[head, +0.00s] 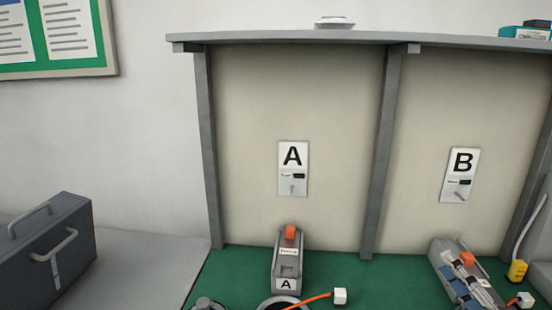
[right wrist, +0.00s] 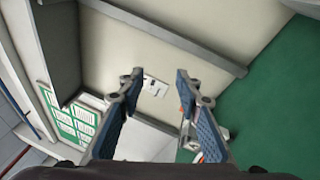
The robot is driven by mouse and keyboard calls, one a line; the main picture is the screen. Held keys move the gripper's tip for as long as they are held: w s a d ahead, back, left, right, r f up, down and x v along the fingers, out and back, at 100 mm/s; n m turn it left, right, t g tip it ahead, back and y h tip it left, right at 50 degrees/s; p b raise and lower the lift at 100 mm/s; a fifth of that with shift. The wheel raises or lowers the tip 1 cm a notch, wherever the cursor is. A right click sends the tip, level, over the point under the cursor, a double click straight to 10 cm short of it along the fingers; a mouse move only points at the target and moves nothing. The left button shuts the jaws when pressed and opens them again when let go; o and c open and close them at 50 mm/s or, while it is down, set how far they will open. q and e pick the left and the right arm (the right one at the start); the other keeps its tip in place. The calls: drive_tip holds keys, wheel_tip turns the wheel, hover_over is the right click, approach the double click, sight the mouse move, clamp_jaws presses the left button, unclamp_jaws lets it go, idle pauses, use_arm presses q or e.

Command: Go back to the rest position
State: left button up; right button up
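My right gripper (head: 466,274) is at the lower right of the head view, in front of the grey unit at station B, and covers part of it. In the right wrist view the right gripper (right wrist: 157,82) has its two blue-padded fingers apart with nothing between them. A white wall panel (right wrist: 154,86) shows beyond the fingers, with clear distance to it. My left gripper is not in view.
A grey unit labelled A (head: 287,262) with an orange top stands on the green bench (head: 235,275). A white connector (head: 340,296) on an orange cable lies beside it. Grey posts (head: 379,160) divide the bays. A dark case (head: 55,245) stands at left.

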drive_tip(key=s+f+m+g+h, duration=0.3)
drive_tip(key=s+f+m, duration=0.1)
drive_tip(key=f+m, duration=0.3)
drive_tip(key=s+f+m+g+h, duration=0.3)
drive_tip(key=s+f+m, duration=0.1)
drive_tip(key=f+m, duration=0.2)
drive_tip(key=s+f+m+g+h, duration=0.2)
drive_tip(key=s+f+m+g, duration=0.1)
drive_tip(key=f+m, duration=0.4)
drive_tip(key=shift+s+d+f+m+h, duration=0.1)
drive_tip(key=shift+s+f+m+h, duration=0.25)
drive_tip(key=shift+s, duration=0.35)
drive_tip(key=s+a+f+m+g+y, duration=0.1)
drive_tip(key=s+a+f+g+y, duration=0.25)
drive_tip(key=s+a, duration=0.5)
drive_tip(key=s+a+f+m+g+y, duration=0.1)
drive_tip(key=s+a+f+g+y, duration=0.1)
drive_tip(key=s+a+f+g, duration=0.45)
wheel_tip(320, 180, down, 27)
drive_tip(key=s+a+t, duration=0.1)
drive_tip(key=s+t, duration=0.1)
drive_tip(key=s, duration=0.1)
drive_tip(key=s+d+f+g, duration=0.1)
drive_tip(key=s+d+f, duration=0.1)
drive_tip(key=s+f, duration=1.2)
drive_tip(key=shift+s+d+f+n+g, duration=0.3)
drive_tip(key=shift+s+n, duration=0.15)
drive_tip(key=shift+s, duration=0.6)
